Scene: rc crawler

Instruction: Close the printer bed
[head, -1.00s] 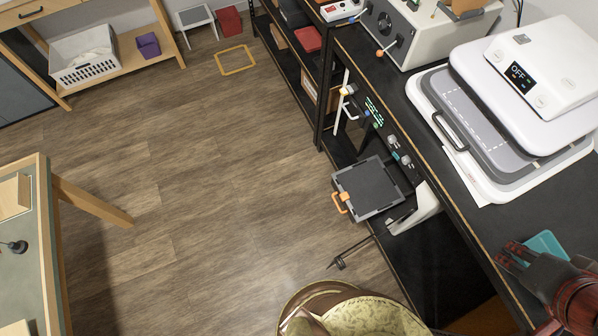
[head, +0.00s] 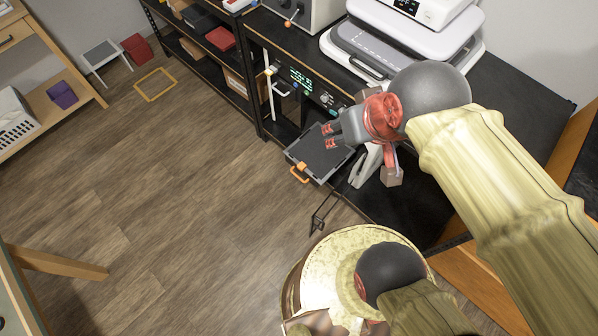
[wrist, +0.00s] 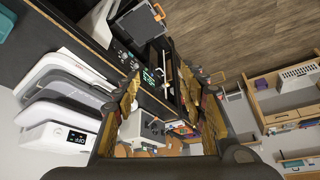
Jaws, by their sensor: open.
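The printer bed (head: 312,160) is a dark square plate with a grey rim. It sticks out from the lower front of the black bench, with an orange handle (head: 299,174) on its outer edge. In the wrist view the bed (wrist: 138,24) lies at the top, beyond the fingers. My gripper (head: 327,136) is open and empty. In the head view its fingertips overlap the bed's far part; I cannot tell whether they touch it. The control panel with green lit text (head: 301,79) is beside the bed.
A white-and-grey heat press (head: 345,58) stands on the bench above. A thin dark bracket (head: 318,222) juts out below the bed. A dark shelf with boxes (head: 205,60) stands at the back. The wooden floor (head: 190,200) left of the bed is clear.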

